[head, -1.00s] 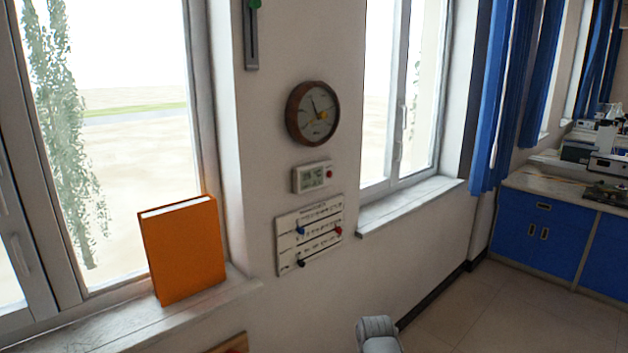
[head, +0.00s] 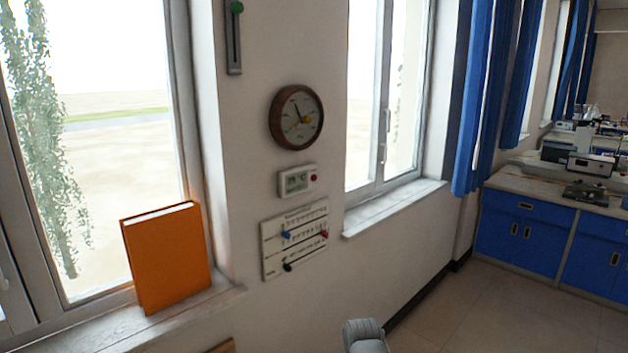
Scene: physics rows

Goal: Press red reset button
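A small red button (head: 313,178) sits at the right end of a white wall device (head: 297,182) with a grey display. The device is on the wall below a round brown-rimmed clock (head: 297,117) and above a white panel with sliders (head: 295,240). That panel carries blue, red and black knobs. My gripper is not recognisable in the head view, so its state and its distance to the button do not show.
An orange book (head: 167,258) stands on the left window sill (head: 120,326). A vertical slider with a green knob (head: 236,8) is above the clock. A grey rounded object (head: 365,337) is at the bottom edge. Blue cabinets (head: 522,238) stand at the right; the floor before them is clear.

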